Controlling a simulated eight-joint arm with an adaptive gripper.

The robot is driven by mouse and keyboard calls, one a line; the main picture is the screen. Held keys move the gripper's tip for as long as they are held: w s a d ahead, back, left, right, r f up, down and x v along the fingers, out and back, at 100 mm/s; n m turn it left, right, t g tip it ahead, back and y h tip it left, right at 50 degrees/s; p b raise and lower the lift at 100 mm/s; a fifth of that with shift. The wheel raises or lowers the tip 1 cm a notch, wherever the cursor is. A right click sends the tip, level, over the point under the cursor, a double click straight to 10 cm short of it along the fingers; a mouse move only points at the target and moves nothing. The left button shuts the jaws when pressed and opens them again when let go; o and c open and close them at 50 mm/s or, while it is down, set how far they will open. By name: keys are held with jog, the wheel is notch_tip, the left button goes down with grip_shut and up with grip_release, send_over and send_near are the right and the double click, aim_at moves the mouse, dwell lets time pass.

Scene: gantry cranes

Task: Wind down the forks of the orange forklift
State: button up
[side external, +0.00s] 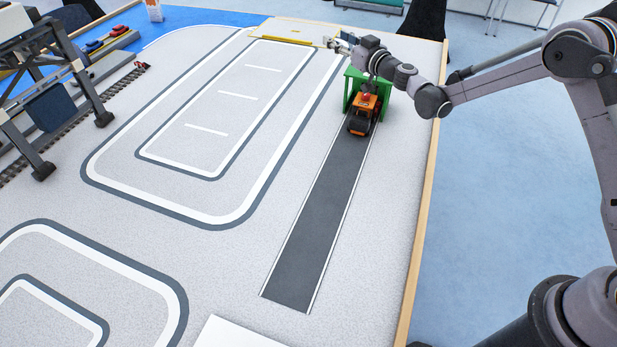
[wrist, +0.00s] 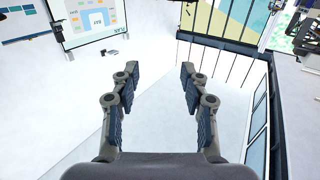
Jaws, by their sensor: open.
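The orange forklift (side external: 362,115) stands at the far end of a dark grey road strip, in front of a green frame (side external: 384,88). Its forks cannot be made out. My gripper (side external: 340,43) is above and behind the green frame in the side external view, apart from the forklift, and points away toward the table's far edge. In the wrist view my gripper (wrist: 159,72) has its two fingers wide apart with nothing between them. The forklift is not in the wrist view, which looks out at the room.
The road strip (side external: 318,220) in front of the forklift is clear. A dark gantry crane (side external: 60,60) stands at the left over railway tracks. A yellow piece (side external: 287,39) lies at the far edge. The table's wooden right edge (side external: 424,205) runs close to the forklift.

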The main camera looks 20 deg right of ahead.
jog(key=s+m+g+h, duration=0.4)
jog(key=s+m+h, duration=0.6)
jog(key=s+h, duration=0.5)
send_near(366, 96)
jog(key=x, duration=1.1)
jog(key=shift+w, duration=0.1)
grip_shut()
